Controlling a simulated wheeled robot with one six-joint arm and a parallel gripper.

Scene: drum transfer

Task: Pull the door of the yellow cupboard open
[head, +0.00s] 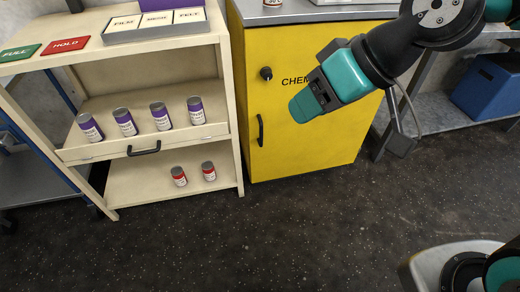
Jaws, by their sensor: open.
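The yellow cupboard (310,155) stands in the upper middle of the head view, with its door shut flush. A black vertical handle (260,130) is on the left side of the door. A round black knob or lock (266,73) sits above it. Dark lettering starting "CHEM" is partly hidden by my arm. My gripper (312,98) is open and empty. It appears in front of the door, to the right of the handle and apart from it, pointing down and left. The exact gap to the door cannot be told.
A cream shelf unit (225,110) stands close on the cupboard's left, with several purple-labelled cans (160,116) and two red-labelled cans (208,171). A metal rack on the right holds a blue bin (488,88). The dark floor (260,235) in front is clear.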

